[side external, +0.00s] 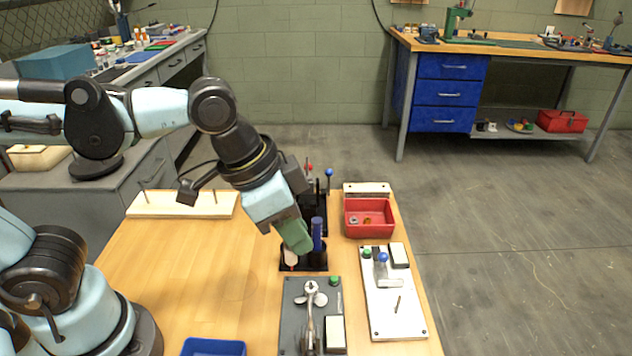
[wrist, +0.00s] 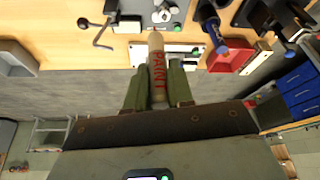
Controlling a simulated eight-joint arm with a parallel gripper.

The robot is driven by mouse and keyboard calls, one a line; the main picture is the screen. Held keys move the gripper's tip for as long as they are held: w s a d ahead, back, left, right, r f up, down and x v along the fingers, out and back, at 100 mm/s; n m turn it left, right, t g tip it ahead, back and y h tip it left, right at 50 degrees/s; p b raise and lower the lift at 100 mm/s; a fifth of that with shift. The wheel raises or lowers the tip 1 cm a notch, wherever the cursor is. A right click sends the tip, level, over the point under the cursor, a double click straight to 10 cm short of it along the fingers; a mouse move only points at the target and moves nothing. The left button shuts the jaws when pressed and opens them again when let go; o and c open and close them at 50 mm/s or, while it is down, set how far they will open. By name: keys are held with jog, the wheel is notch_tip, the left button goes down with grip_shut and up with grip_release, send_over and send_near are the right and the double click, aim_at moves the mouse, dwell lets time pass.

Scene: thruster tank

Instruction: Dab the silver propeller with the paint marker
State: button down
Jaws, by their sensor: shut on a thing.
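My gripper (side external: 295,240) has green fingers and points down over the black holder (side external: 312,262) on the wooden table. In the wrist view my gripper (wrist: 157,75) is shut on a pale paint marker (wrist: 156,62) with red "PAINT" lettering. In the side view the marker's lower end (side external: 290,258) shows at the holder's left part; I cannot tell whether it is inside it or above it. The silver propeller (side external: 312,292) sits on a silver shaft on the grey plate (side external: 291,312), apart from the marker and nearer the camera. A silver part also shows at the wrist view's top edge.
A blue-handled tool (side external: 317,230) stands upright beside my fingers. A red bin (side external: 369,231) with small parts is to the right, and a white plate (side external: 385,322) with a blue knob lies below it. A blue tray (side external: 213,347) is at the front. The table's left-middle is clear.

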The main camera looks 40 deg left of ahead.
jog(key=shift+s+d+r, duration=0.15)
dwell(0.3)
jog(key=shift+w+a+f, duration=0.1)
jog(key=shift+w+f, duration=0.6)
jog(key=shift+f, duration=0.3)
jog(key=shift+w+a+f, duration=0.1)
jog(key=shift+w+f, duration=0.65)
jog(key=shift+f, duration=0.3)
jog(key=shift+w+a+f, duration=0.1)
jog(key=shift+w+f, duration=0.6)
jog(key=shift+f, duration=0.3)
jog(key=shift+f, duration=0.7)
dwell(1.2)
jog(key=shift+r, duration=2.55)
